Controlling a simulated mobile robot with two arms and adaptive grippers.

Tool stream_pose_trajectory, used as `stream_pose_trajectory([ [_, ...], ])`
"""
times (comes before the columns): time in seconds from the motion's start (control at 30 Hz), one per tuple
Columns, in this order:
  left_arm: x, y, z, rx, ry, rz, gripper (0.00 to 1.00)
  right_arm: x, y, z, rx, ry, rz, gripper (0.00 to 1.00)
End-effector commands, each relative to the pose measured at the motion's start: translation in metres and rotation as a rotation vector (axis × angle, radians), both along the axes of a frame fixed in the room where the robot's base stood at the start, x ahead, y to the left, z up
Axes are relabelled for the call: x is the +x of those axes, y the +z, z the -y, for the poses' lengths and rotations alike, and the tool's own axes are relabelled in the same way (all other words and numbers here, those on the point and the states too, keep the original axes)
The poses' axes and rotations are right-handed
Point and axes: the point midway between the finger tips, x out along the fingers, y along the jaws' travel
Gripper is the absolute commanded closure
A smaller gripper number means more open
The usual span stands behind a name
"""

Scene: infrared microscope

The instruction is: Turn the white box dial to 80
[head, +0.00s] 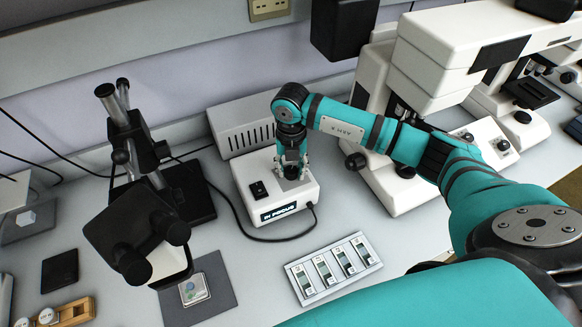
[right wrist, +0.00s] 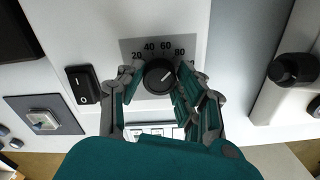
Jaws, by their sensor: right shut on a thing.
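The white box (head: 243,187) stands on the bench in the middle of the head view, with a lit display reading "IN FOCUS" on its front. Its black dial (right wrist: 159,76) shows in the right wrist view on a grey scale plate marked 20, 40, 60 and 80. The dial's white pointer line tilts to the upper right, roughly toward the 60 to 80 side; the exact reading is hard to tell. My right gripper (head: 291,171) comes down on the box top from above. Its fingers (right wrist: 157,84) are shut on the dial, one on each side. My left gripper is not in view.
A black rocker switch (right wrist: 82,85) sits left of the dial. A grey vented box (head: 238,127) is behind the white box, a slide tray (head: 291,268) in front. A black-stand microscope (head: 150,225) is at left, a large white microscope (head: 430,70) at right.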

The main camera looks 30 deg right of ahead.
Motion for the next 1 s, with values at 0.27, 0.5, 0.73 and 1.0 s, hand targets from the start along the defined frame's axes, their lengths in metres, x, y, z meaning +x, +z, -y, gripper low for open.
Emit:
stream_pose_trajectory([
  [0.27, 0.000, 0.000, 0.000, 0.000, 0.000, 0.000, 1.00, 0.002, 0.002, 0.001, 0.000, -0.001, 0.005, 0.52],
  [0.5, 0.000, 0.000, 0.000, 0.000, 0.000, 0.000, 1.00, 0.001, 0.001, 0.000, 0.000, 0.001, 0.002, 0.43],
  [0.73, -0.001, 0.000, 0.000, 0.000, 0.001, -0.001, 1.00, 0.002, 0.012, 0.000, 0.000, 0.000, 0.005, 0.43],
  [1.0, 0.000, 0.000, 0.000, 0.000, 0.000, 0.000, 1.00, 0.002, 0.066, 0.000, 0.001, 0.001, 0.008, 0.43],
])
